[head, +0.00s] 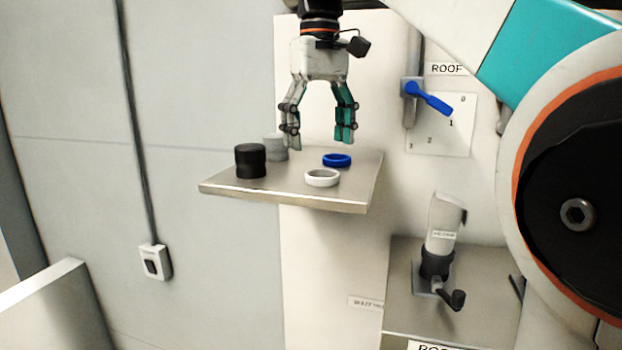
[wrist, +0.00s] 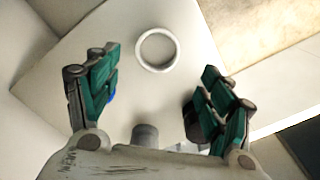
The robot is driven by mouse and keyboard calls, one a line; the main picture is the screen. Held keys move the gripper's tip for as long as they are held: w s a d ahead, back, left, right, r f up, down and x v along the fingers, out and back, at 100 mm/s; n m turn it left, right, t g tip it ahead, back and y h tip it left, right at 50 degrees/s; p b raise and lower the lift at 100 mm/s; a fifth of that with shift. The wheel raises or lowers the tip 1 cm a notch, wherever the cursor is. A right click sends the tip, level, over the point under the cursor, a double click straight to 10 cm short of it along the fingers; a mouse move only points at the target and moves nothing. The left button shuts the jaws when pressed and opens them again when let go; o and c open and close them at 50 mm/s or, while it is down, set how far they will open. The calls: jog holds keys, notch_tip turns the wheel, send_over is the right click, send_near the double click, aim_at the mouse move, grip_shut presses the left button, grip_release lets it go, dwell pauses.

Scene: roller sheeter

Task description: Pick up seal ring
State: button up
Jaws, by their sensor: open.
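Two rings lie flat on a small metal shelf (head: 240,190): a white ring (head: 322,178) near its front edge and a blue ring (head: 337,160) further back. I cannot tell which is the seal ring. My gripper (head: 318,138) hangs above the shelf, pointing down, open and empty. In the wrist view, the white ring (wrist: 141,50) lies beyond my fingertips (wrist: 158,80), clear of both fingers. Only a sliver of the blue ring (wrist: 112,97) shows there, mostly hidden behind the left finger.
A black cylinder (head: 250,161) and a grey cylinder (head: 275,148) stand on the shelf's left. A panel with a blue lever (head: 430,98) is on the wall to the right. Below it, a grey fitting (head: 443,225) stands on a lower surface.

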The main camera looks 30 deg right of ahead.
jog(key=shift+s+d+f+p, duration=0.1)
jog(key=shift+f+p, duration=0.05)
jog(key=shift+f, duration=1.25)
jog(key=shift+s+d+f+p, duration=0.1)
jog(key=shift+f+p, duration=0.05)
jog(key=shift+f, duration=1.25)
jog(key=c, duration=1)
